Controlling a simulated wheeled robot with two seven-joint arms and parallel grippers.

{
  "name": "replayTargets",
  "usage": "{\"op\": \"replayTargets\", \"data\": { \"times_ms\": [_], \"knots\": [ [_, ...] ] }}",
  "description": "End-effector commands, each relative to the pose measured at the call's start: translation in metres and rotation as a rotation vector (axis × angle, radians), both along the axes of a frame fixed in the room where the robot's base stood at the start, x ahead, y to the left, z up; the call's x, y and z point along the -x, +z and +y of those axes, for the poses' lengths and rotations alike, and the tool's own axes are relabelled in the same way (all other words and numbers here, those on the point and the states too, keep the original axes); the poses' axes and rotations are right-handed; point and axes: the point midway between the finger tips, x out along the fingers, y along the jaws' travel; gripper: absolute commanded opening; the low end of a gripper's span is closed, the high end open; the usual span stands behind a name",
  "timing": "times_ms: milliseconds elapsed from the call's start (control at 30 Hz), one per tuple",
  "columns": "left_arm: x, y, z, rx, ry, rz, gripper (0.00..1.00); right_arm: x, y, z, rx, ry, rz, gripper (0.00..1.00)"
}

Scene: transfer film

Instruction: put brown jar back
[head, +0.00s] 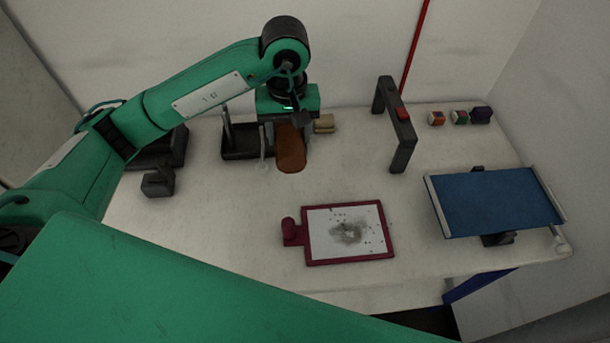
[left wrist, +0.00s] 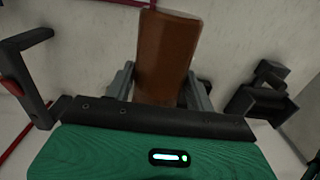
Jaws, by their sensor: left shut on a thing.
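The brown jar (head: 291,152) is a reddish-brown, smooth, rounded thing near the back middle of the table in the head view. My left gripper (head: 290,122) reaches over from the left and is shut on the jar. In the left wrist view, the jar (left wrist: 167,52) stands out between the two grey fingers (left wrist: 165,88). The gripper body hides one end of the jar. I cannot tell whether the jar touches the table. My right gripper is not in view.
A dark tray (head: 238,155) with a post stands just left of the jar, and a tan block (head: 324,123) to its right. Bare table surrounds the board.

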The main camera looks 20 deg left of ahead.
Motion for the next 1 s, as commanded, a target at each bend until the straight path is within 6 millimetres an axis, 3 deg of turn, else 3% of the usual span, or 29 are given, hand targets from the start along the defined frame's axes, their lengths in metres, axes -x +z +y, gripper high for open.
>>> {"op": "replayTargets", "data": {
  "times_ms": [167, 700, 1000],
  "knots": [
    [0.001, -0.029, -0.001, 0.002, 0.0, 0.005, 0.27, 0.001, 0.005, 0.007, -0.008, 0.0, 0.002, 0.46],
    [0.001, -0.125, 0.0, -0.001, 0.0, 0.004, 0.27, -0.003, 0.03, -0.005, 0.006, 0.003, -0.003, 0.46],
    [0.001, -0.149, 0.0, -0.001, 0.0, 0.003, 0.27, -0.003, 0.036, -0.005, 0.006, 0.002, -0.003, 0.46]
  ]
}}
